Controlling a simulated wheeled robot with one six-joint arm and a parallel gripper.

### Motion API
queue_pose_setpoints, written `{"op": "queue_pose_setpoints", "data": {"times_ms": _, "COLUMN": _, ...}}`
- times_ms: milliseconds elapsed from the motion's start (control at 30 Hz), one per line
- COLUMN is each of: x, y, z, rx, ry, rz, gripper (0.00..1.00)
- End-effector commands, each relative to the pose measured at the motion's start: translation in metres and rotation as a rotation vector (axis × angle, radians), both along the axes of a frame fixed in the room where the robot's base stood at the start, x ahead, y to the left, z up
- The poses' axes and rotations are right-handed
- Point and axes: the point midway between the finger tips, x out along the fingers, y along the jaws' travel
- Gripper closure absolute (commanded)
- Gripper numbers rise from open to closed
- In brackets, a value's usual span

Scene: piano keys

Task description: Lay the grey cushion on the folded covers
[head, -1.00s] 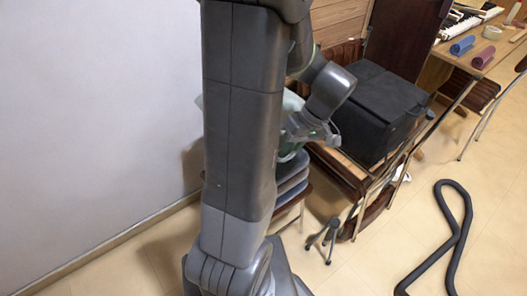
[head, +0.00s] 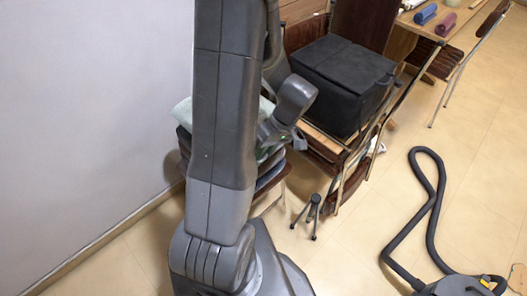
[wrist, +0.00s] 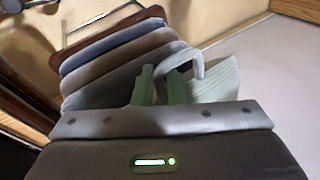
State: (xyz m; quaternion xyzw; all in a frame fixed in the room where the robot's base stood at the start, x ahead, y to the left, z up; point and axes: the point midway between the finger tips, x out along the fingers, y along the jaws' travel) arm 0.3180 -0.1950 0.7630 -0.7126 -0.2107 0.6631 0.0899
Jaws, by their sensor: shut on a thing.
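The grey cushion (head: 182,112) is pale, with a greenish tint. It shows on both sides of my arm in the head view, at the top of a stack. In the wrist view the pale cushion (wrist: 220,80) is at the right of the fingers. My gripper (head: 268,140) is shut on it at the stack's near side; the exact grip is hard to see. The folded covers (head: 270,177) are a layered blue-grey stack on a chair, partly hidden by my arm. In the wrist view the covers (wrist: 112,62) show grey, brown and blue edges. I cannot tell whether the cushion rests on them.
A black box (head: 343,82) sits right of the stack. A small tripod (head: 312,212) stands on the floor below. A vacuum hose (head: 430,200) lies at the right. A wall (head: 90,120) closes the left side. Floor between tripod and hose is clear.

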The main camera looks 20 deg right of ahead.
Motion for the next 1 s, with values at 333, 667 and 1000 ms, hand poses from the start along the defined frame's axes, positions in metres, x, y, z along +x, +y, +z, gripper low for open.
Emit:
{"op": "queue_pose_setpoints", "data": {"times_ms": 333, "x": 0.000, "y": 0.000, "z": -0.011, "rx": -0.001, "ry": -0.001, "rz": 0.001, "gripper": 1.00}}
{"op": "queue_pose_setpoints", "data": {"times_ms": 667, "x": 0.000, "y": 0.000, "z": -0.012, "rx": 0.000, "ry": 0.000, "rz": 0.000, "gripper": 0.67}}
{"op": "queue_pose_setpoints", "data": {"times_ms": 1000, "x": 0.000, "y": 0.000, "z": -0.007, "rx": 0.000, "ry": 0.000, "rz": 0.000, "gripper": 0.67}}
